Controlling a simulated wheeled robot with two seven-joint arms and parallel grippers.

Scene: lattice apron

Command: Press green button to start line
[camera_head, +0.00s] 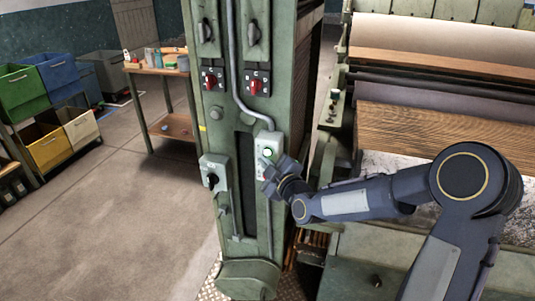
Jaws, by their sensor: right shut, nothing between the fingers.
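The green button (268,153) is lit and sits near the top of a pale control box on the green machine column (222,128). My right arm comes in from the right, and my right gripper (266,170) is shut and empty at the front of this box, just below the button. Its fingertips cover part of the box's lower face. I cannot tell whether they touch it. My left gripper is not in view.
A second box with a black knob (212,180) is left of the gripper, and red switches (258,87) are above. The large machine with rollers (430,85) fills the right. A wooden shelf table (160,72) and coloured bins (45,147) stand at the left. Open floor lies left of the column.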

